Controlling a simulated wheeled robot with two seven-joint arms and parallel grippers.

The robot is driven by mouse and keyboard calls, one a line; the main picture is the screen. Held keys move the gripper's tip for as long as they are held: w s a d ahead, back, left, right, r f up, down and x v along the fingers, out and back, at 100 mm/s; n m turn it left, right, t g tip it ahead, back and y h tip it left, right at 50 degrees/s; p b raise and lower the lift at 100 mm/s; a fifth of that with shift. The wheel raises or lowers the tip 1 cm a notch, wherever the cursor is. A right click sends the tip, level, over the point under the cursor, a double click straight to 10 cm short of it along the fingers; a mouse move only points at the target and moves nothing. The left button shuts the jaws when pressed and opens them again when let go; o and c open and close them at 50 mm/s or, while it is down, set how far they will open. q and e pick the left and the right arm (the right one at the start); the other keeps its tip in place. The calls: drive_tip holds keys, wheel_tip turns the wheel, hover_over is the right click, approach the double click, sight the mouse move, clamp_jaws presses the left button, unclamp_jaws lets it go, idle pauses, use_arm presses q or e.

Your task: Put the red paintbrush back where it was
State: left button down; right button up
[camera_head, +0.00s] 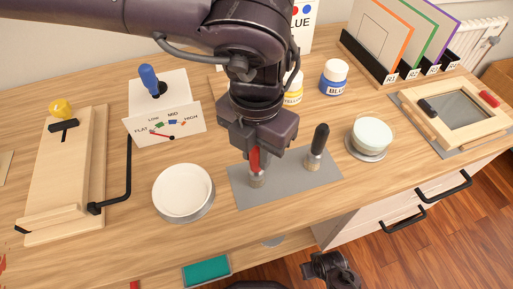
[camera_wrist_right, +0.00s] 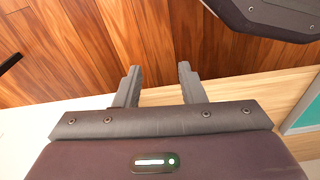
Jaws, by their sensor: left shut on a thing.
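The red paintbrush (camera_head: 257,171) has a red handle and pale bristles pointing down. It is upright over the grey mat (camera_head: 296,188); I cannot tell if its bristles touch the mat. My left gripper (camera_head: 255,149) is above it and shut on its handle, hiding the top. A second paintbrush with a black handle (camera_head: 318,148) stands upright on the mat to the right. My right gripper (camera_head: 333,266) is low in front of the desk. In the right wrist view its two fingers (camera_wrist_right: 157,85) are apart with nothing between them, above the wooden floor.
A white bowl (camera_head: 184,190) stands left of the mat, a pale green round dish (camera_head: 371,137) right of it. Behind are a FLAT-LOW-MID-HIGH sign (camera_head: 165,126), yellow jar (camera_head: 293,88) and blue jar (camera_head: 334,78). A wooden frame (camera_head: 455,111) lies right; a teal item (camera_head: 206,271) is in front.

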use_arm(q)
drive_tip(key=shift+f, duration=0.1)
drive_tip(key=c, duration=1.3)
unclamp_jaws()
drive_tip(key=shift+o, duration=0.2)
use_arm(e)
drive_tip(key=shift+r, duration=0.1)
use_arm(q)
drive_tip(key=shift+r, duration=0.3)
wheel_tip(320, 180, up, 11)
drive_tip(key=shift+f+p, duration=0.1)
drive_tip(key=shift+p, duration=0.95)
drive_tip(key=shift+r, duration=0.45)
use_arm(e)
drive_tip(key=shift+s+d+f, duration=0.3)
drive_tip(key=shift+s+f, duration=0.2)
drive_tip(key=shift+f, duration=0.3)
drive_tip(key=shift+s+d+f, duration=0.25)
drive_tip(key=shift+s+f, duration=0.2)
drive_tip(key=shift+f, duration=0.3)
drive_tip(key=shift+s+d+f, duration=0.3)
drive_tip(key=shift+s+f, duration=0.2)
drive_tip(key=shift+f, duration=0.3)
